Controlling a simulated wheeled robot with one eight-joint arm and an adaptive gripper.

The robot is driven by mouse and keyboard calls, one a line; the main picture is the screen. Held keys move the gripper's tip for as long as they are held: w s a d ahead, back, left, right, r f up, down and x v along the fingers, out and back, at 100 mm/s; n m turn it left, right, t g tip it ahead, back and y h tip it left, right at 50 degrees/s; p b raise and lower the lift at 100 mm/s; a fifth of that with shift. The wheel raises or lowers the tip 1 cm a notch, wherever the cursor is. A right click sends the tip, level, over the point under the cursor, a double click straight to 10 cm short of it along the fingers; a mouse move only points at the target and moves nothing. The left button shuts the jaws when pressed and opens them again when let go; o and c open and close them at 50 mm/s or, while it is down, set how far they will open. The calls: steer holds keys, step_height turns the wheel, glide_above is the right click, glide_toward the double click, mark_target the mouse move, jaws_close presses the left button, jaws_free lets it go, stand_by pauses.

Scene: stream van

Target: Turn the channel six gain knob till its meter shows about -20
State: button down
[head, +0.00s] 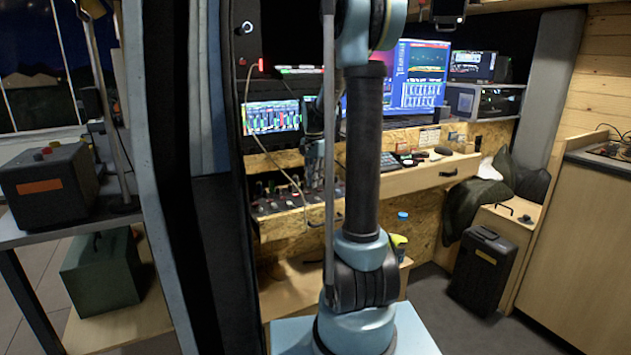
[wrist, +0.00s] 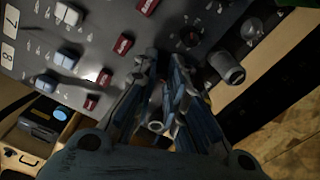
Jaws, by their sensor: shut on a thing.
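My gripper (wrist: 168,66) has its fingertips down at the mixer panel (wrist: 110,36) in the wrist view. It is shut on a knob that is mostly hidden between the fingers. The knob's channel number cannot be read; it stands where a gain knob would be. The labels 7 and 8 show at the panel's left. In the head view the mixer (head: 283,203) lies on the desk, partly behind my arm. A screen with coloured meter bars (head: 271,118) stands above it; its values are too small to read.
Red knobs (wrist: 122,44) and white knobs (wrist: 67,13) stand close left of the fingers. A large grey knob (wrist: 228,66) stands close right. A cable (head: 262,130) hangs before the meter screen.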

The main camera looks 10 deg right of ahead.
steer(key=shift+n, duration=2.1)
steer(key=n, duration=0.3)
steer(key=shift+d+n, duration=0.1)
steer(key=shift+n, duration=0.2)
steer(key=n, duration=0.4)
steer(key=shift+n, duration=1.7)
steer(key=c, duration=1.6)
jaws_free()
